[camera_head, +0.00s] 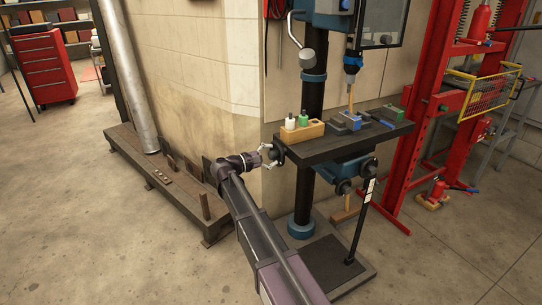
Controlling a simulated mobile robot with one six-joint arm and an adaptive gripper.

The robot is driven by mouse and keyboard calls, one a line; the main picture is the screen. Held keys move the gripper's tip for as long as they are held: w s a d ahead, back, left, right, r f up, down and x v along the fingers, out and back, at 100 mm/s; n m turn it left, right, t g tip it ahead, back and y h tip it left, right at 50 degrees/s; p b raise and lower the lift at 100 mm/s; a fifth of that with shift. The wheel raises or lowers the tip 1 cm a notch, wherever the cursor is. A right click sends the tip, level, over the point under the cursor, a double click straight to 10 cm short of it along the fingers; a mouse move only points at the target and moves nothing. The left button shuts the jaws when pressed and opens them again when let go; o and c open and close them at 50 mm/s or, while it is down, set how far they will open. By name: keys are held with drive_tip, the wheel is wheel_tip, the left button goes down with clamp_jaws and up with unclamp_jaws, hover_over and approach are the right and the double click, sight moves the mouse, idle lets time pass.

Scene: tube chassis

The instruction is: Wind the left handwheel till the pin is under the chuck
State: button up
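The drill press table (335,146) is a dark slab on a black column. The left handwheel (277,152) is a small dark wheel at the table's left end. My gripper (269,156) reaches it from the left; its two pale fingers are spread apart at the wheel. I cannot tell whether they press on it. The chuck (352,62) hangs above the table with a yellowish tip below it. A thin upright brownish piece, perhaps the pin (350,103), stands at the blue and grey vise (346,122), roughly below the chuck. Exact alignment is too small to judge.
A wooden block (302,132) with white and green bottles stands on the table near the wheel. A second handwheel (343,187) sits under the table front. A wall corner (245,120) is close behind my gripper. A red press frame (425,110) stands to the right.

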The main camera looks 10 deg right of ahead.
drive_tip(key=shift+s+a, duration=0.1)
drive_tip(key=shift+a, duration=0.05)
drive_tip(key=v, duration=1.2)
idle(0.3)
drive_tip(key=s+d+f+m+g+y, duration=0.45)
drive_tip(key=s+d+f+y, duration=0.35)
drive_tip(key=s+d+f, duration=0.4)
drive_tip(key=s+f+m+g+y, duration=0.1)
drive_tip(key=s+f+m+y, duration=0.2)
drive_tip(key=s+y, duration=0.3)
drive_tip(key=s+f+m+y, duration=0.3)
drive_tip(key=s+f, duration=0.1)
drive_tip(key=s, duration=0.3)
wheel_tip(320, 180, up, 29)
drive_tip(key=p, duration=2.8)
drive_tip(key=shift+d+p, duration=0.3)
